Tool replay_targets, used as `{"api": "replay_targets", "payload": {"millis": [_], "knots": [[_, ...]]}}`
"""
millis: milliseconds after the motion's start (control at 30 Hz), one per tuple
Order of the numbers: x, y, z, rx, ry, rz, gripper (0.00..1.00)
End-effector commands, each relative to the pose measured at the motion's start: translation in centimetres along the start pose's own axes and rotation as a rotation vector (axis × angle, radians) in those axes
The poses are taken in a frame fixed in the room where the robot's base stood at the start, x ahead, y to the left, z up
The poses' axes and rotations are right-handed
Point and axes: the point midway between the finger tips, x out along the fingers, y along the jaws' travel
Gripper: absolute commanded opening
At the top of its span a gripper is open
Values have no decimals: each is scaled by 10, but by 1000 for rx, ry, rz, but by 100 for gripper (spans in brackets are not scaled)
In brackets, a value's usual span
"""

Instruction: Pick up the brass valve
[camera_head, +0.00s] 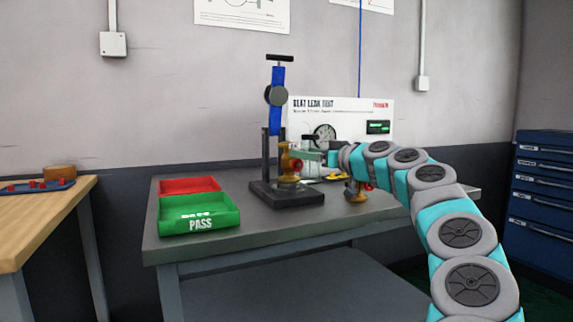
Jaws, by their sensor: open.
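A brass valve (290,168) with a red-orange part sits upright on the dark base of the clamp fixture (288,194), below the blue column. A second brass piece (355,192) with a red part stands on the bench farther right, partly hidden under my arm. My gripper (311,154) is open, just right of the valve on the fixture and at about its upper height. The fingertips are small here; I cannot tell whether they touch the valve.
A green PASS tray (199,224) and a red tray (190,185) stand at the bench's left. A white leak test panel with a gauge (348,108) stands behind my gripper. A wooden table (40,217) is far left, and blue drawers (543,185) are at right.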

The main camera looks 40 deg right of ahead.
Motion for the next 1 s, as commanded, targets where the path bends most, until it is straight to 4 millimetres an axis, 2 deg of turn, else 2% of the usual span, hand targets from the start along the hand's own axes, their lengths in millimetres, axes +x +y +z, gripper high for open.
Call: {"api": "replay_targets", "payload": {"millis": [600,1000], "knots": [[62,-2,0,-2,-5,-2,73],[71,-3,0,-2,-2,-4,73]]}}
